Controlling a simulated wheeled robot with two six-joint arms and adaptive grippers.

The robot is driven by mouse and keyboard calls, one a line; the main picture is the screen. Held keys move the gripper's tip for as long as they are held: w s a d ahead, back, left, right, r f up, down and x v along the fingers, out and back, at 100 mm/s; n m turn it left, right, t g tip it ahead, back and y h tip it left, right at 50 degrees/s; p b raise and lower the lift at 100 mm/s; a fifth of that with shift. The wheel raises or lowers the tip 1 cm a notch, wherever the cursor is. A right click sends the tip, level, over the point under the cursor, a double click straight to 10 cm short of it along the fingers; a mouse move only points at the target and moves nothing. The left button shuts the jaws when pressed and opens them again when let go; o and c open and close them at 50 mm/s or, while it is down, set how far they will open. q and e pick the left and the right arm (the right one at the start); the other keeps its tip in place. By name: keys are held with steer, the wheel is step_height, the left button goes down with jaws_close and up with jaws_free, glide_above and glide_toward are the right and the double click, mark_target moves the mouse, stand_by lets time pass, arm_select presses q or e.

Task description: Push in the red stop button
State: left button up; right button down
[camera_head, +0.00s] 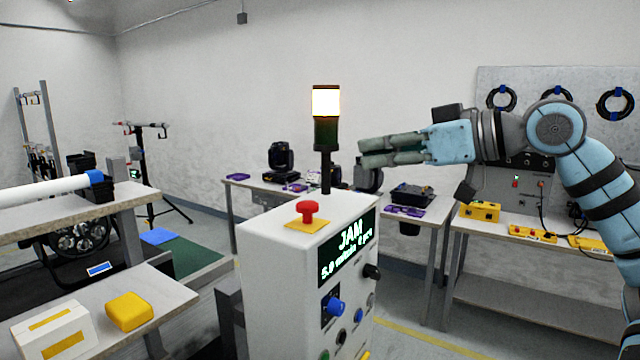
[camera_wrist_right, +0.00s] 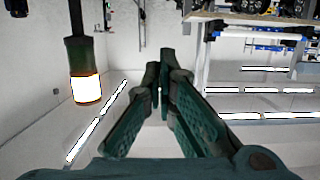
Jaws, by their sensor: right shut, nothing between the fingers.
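The red stop button (camera_head: 308,210) is a mushroom head on a yellow plate (camera_head: 307,225). It stands up from the top of a white control cabinet (camera_head: 275,250) in the middle of the head view. My right gripper (camera_head: 362,151) is shut and empty. It points left, above and to the right of the button, clearly apart from it. In the right wrist view the fingers (camera_wrist_right: 165,78) come together with nothing between them, and the button does not show there. My left gripper is not in view.
A signal tower (camera_head: 326,135) with a lit lamp rises behind the button, near my right fingertips; it also shows in the wrist view (camera_wrist_right: 82,60). The cabinet's screen (camera_head: 349,244) reads JAM. Benches stand left (camera_head: 60,225) and right (camera_head: 500,238).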

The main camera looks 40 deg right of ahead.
arm_select(q)
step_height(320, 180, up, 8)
steer(key=p, duration=0.8)
arm_select(e)
glide_above(307, 212)
steer(key=d, duration=0.3)
steer(key=f, duration=0.2)
steer(key=f+b, duration=0.2)
steer(key=f, duration=0.1)
steer(key=f+b, duration=0.1)
steer(key=b, duration=0.1)
steer(key=shift+s+a+f, duration=0.15)
steer(key=shift+a+f, duration=0.05)
steer(key=shift+a, duration=0.1)
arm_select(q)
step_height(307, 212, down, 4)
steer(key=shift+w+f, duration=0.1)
arm_select(e)
steer(key=shift+d+f, duration=0.1)
steer(key=shift+f, duration=0.15)
steer(key=shift+r, duration=0.1)
